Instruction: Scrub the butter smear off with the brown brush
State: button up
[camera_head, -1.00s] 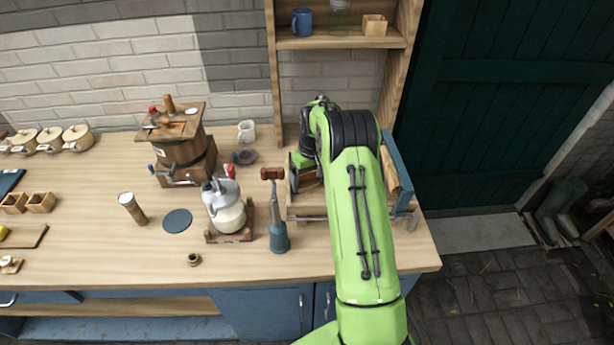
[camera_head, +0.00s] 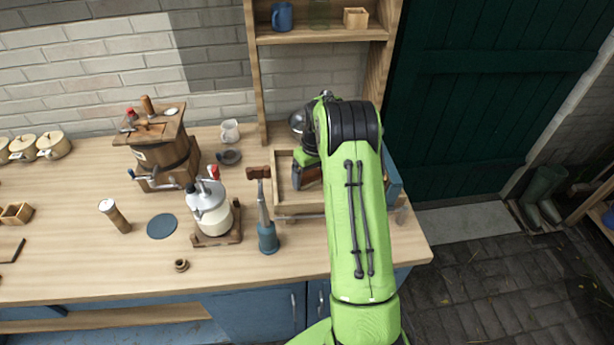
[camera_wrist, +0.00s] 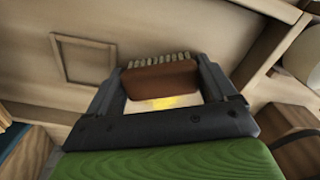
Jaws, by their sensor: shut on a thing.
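In the wrist view, my gripper (camera_wrist: 163,84) is shut on the brown brush (camera_wrist: 160,80), a reddish-brown block with pale bristles along its far edge. The yellow butter smear (camera_wrist: 160,102) shows on a pale surface in the gap between the brush and my gripper's body. I cannot tell whether the bristles touch that surface. In the head view, my green arm reaches over the wooden tray at the right end of the bench and hides the brush and the smear.
Left of the arm stand a blue-based tool with a brown head (camera_head: 266,235), a white-and-grey can (camera_head: 211,210) and a wooden churn (camera_head: 165,150). A shelf (camera_head: 320,36) with a blue mug (camera_head: 282,16) rises behind.

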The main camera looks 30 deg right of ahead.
aim_at(289, 188)
jog(key=shift+s+a+f, duration=0.1)
jog(key=shift+s+a, duration=0.45)
jog(key=shift+a, duration=0.3)
jog(key=w+a, duration=0.2)
jog(key=a, duration=0.1)
jog(key=shift+a+r, duration=0.2)
jog(key=shift+a, duration=0.05)
jog(key=shift+w+a+r, duration=0.15)
jog(key=shift+w+a, duration=0.1)
jog(key=shift+a, duration=0.05)
jog(key=r+p, duration=0.1)
jog(key=r, duration=0.1)
jog(key=r+p, duration=0.4)
jog(key=shift+w+a+r, duration=0.15)
jog(key=shift+a+r, duration=0.05)
jog(key=shift+a, duration=0.1)
jog(key=shift+d+f, duration=0.2)
jog(key=shift+d, duration=0.25)
jog(key=r, duration=0.1)
jog(key=r+p, duration=0.2)
jog(key=shift+s+d, duration=0.1)
jog(key=shift+s, duration=0.15)
